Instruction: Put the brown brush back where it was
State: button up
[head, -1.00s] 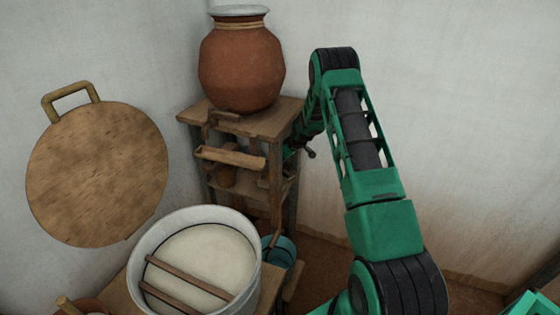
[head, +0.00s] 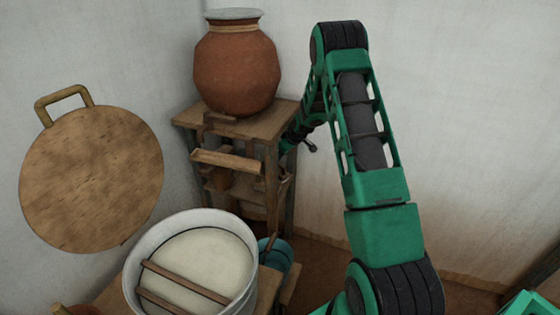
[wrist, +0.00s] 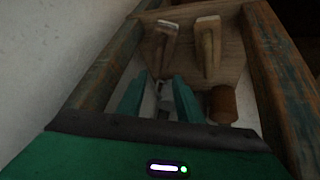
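My gripper (wrist: 158,98) shows in the wrist view as two green fingers set apart, with no object clearly held between them. It reaches into the wooden stand; in the head view the stand and my arm hide it. I cannot identify the brown brush for certain. A brown rounded piece (wrist: 222,105) lies just right of the fingers in the wrist view. Two pale-tipped wooden pieces (wrist: 165,42) and (wrist: 208,45) stand beyond the fingers. In the head view, a long wooden bar (head: 228,160) crosses the stand's front.
The wooden stand (head: 258,124) carries a large clay pot (head: 236,68) and has posts close on both sides of my gripper. A white tub (head: 245,235) with two slats, a teal vessel (head: 276,254) and a round wooden board (head: 92,180) are nearby. A wall is close behind.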

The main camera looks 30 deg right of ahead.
jog(key=v, duration=0.3)
jog(key=shift+s+r, duration=0.2)
jog(key=shift+r, duration=0.1)
jog(key=shift+s, duration=0.1)
dwell(0.3)
